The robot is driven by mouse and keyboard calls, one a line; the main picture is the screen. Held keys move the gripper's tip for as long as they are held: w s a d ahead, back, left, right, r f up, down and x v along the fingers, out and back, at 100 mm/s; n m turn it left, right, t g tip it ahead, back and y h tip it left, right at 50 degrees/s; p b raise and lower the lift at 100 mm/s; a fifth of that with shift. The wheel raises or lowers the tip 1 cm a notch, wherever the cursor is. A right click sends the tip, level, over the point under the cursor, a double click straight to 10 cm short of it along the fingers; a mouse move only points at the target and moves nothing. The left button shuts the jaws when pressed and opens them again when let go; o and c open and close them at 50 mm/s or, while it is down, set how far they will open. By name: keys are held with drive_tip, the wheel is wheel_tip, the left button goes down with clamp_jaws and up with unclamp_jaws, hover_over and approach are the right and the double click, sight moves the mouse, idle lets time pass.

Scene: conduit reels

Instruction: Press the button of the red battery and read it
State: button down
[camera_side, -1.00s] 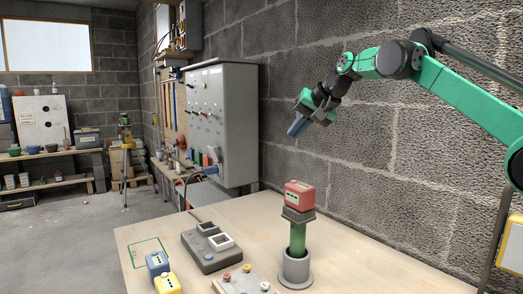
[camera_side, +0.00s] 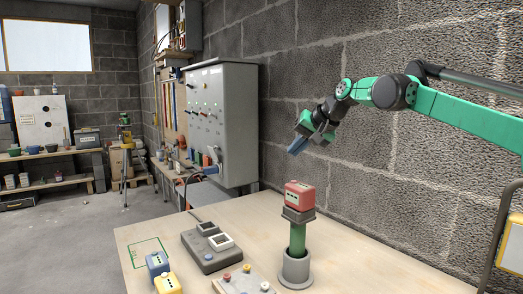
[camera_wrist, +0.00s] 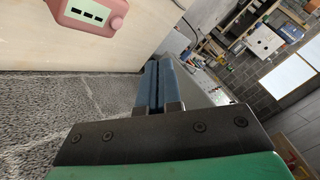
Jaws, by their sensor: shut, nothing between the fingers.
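The red battery (camera_side: 299,195) sits on top of a green post with a grey collar and base (camera_side: 297,238), near the back of the table. It also shows at the top left of the wrist view (camera_wrist: 75,26), partly cut off by the frame. There it has a pale green display (camera_wrist: 88,12) with dark marks and a round pink button (camera_wrist: 116,22) at its side. My gripper (camera_side: 293,150) is above the battery, apart from it. In the wrist view its blue fingers (camera_wrist: 155,85) are together and empty.
A blue battery (camera_side: 157,264), a yellow battery (camera_side: 168,284) and a board with coloured knobs (camera_side: 246,283) are in front. The block wall is behind. The table's right side is clear.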

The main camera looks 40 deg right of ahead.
sight(296, 184)
drive_tip(key=shift+f, duration=2.1)
drive_tip(key=shift+f, duration=0.2)
drive_tip(key=shift+f, duration=0.2)
idle(0.3)
drive_tip(key=shift+f, duration=0.4)
idle(0.5)
drive_tip(key=shift+r, duration=0.15)
idle(0.3)
drive_tip(key=shift+r, duration=0.65)
drive_tip(key=shift+r, duration=2.5)
